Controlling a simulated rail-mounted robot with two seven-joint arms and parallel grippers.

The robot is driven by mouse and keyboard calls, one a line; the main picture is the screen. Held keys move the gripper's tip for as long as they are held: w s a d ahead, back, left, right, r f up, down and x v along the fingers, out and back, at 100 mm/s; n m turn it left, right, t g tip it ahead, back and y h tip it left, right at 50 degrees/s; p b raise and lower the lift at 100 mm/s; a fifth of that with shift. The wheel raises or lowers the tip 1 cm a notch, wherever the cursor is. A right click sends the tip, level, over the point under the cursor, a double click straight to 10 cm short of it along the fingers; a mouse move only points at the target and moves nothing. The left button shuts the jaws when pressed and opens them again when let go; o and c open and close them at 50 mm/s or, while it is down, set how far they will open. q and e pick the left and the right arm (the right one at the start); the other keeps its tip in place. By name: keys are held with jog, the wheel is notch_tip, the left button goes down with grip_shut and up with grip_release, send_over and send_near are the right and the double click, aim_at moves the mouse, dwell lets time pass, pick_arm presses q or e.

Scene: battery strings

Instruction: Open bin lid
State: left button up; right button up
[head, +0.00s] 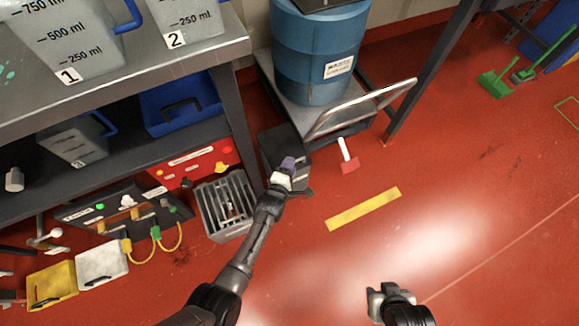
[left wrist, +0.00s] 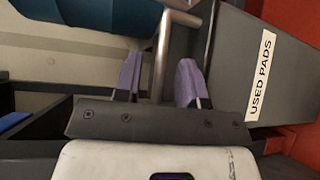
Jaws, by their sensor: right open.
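The bin is a dark grey box (head: 275,142) on the floor beside the cart in the head view. In the left wrist view its grey surface (left wrist: 225,70) carries a white label reading "USED PADS" (left wrist: 262,75). The lid's edge cannot be told apart from the body. My left gripper (head: 288,163) is over the bin's near side in the head view. Its purple fingers (left wrist: 159,80) stand apart with nothing clearly gripped, left of the label. Whether they touch the bin cannot be told. My right gripper (head: 380,292) is open and empty above the floor.
A cart (head: 290,95) with a silver handle (head: 375,107) carries a blue drum (head: 313,60) behind the bin. A slatted grey crate (head: 225,205) stands left of my left forearm. A metal table (head: 130,90) is further left. A red-and-white scraper (head: 347,158) lies right of the bin. The right floor is mostly clear.

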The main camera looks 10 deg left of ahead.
pick_arm(q)
jog(key=c, duration=0.4)
grip_shut()
jog(key=shift+n+g, duration=0.6)
jog(key=shift+g, duration=0.2)
jog(key=r+p, duration=0.1)
jog(key=p, duration=0.1)
jog(key=r+p, duration=0.2)
jog(key=w+r+p, duration=0.1)
jog(key=p, duration=0.2)
jog(key=shift+a+r, duration=0.4)
jog(key=w+r+p, duration=0.1)
jog(key=a+r+n+g+p, duration=0.1)
jog(key=p, duration=0.1)
jog(key=w+r+g+p, duration=0.1)
jog(key=r+p, duration=0.1)
jog(key=shift+w+a+n+h, duration=0.35)
jog(key=shift+n+h, duration=0.05)
